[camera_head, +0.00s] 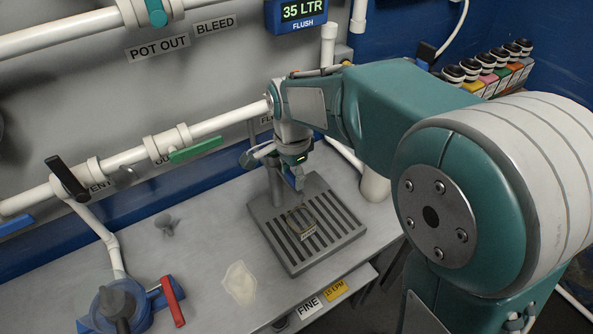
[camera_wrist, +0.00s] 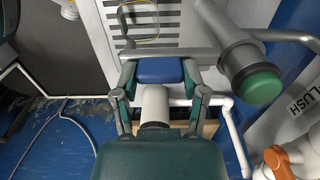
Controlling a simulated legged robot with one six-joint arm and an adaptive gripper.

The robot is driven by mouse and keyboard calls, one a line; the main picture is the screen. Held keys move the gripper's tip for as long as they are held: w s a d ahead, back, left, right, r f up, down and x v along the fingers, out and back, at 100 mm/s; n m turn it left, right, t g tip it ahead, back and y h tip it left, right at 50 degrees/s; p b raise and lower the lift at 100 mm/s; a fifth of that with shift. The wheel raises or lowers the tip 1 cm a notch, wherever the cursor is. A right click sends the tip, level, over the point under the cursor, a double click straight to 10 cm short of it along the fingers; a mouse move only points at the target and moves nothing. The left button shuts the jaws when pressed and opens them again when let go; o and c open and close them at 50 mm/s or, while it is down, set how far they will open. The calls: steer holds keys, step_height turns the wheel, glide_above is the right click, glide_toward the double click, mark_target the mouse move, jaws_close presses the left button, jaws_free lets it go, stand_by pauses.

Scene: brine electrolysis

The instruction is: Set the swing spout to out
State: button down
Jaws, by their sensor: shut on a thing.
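The swing spout shows in the wrist view as a grey tube (camera_wrist: 183,54) running across in front of my gripper, with a larger green-capped cylinder (camera_wrist: 246,72) at its right. My gripper (camera_wrist: 160,72) has its fingers on both sides of a blue block at this tube and is shut on the spout. In the head view my gripper (camera_head: 297,180) points down over the back part of the slatted drain tray (camera_head: 352,232), beside a grey post (camera_head: 275,187). My gripper and arm hide much of the spout there.
A yellowish loop with a tag (camera_head: 308,231) lies on the tray. A white pipe with a green lever (camera_head: 196,151) and a black lever (camera_head: 67,179) runs along the wall. A blue device with a red handle (camera_head: 172,301) stands at the lower left.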

mark_target(289, 174)
steer(key=shift+s+a+f, duration=0.1)
steer(key=shift+s, duration=0.05)
stand_by(0.4)
steer(key=shift+c, duration=1.2)
jaws_free()
steer(key=shift+o, duration=0.6)
steer(key=shift+a, duration=0.25)
steer(key=shift+d, duration=0.1)
steer(key=shift+r, duration=0.3)
step_height(289, 174, up, 11)
steer(key=shift+r, duration=0.2)
